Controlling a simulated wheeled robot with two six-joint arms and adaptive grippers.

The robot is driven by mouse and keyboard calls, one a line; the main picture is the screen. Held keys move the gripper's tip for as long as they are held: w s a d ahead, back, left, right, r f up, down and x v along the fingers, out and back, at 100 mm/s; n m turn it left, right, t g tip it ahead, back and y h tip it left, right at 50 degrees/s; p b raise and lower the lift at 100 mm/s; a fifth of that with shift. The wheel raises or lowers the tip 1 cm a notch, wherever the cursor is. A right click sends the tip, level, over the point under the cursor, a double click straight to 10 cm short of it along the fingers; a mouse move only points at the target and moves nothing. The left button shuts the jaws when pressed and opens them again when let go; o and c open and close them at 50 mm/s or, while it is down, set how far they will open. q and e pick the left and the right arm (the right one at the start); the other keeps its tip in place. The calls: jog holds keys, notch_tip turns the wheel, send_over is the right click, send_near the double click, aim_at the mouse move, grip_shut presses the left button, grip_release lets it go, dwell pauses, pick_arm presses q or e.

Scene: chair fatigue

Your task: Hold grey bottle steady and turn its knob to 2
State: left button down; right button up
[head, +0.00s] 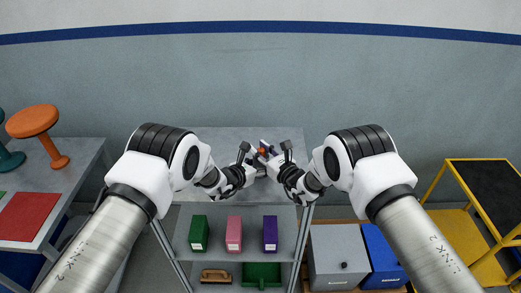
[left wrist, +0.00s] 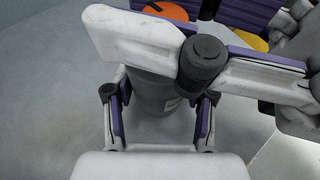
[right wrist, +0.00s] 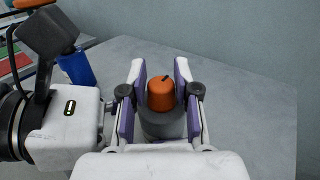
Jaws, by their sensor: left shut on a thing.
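The grey bottle (left wrist: 150,92) stands upright on the grey table, between the fingers of my left gripper (left wrist: 158,98), which is shut on its body. Its orange knob (right wrist: 160,95) with a dark pointer mark sits on top, between the fingers of my right gripper (right wrist: 160,84). The right fingers are open around the knob, with a narrow gap visible. In the head view the knob (head: 262,151) is small, and my left gripper (head: 256,168) and right gripper (head: 272,160) meet there. The numbers around the knob cannot be read. The right fingers hide part of the bottle in the left wrist view.
Green (head: 199,233), pink (head: 234,234) and purple (head: 270,233) boxes stand on the shelf below. A side table at left holds an orange stool (head: 36,127) and a red mat (head: 29,217). Grey (head: 338,258) and blue (head: 382,256) bins are at lower right.

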pick_arm(q)
jog(key=shift+s+f, duration=0.1)
pick_arm(e)
jog(key=shift+o, duration=0.9)
jog(key=v, duration=1.2)
pick_arm(q)
jog(key=shift+c, duration=1.5)
grip_release()
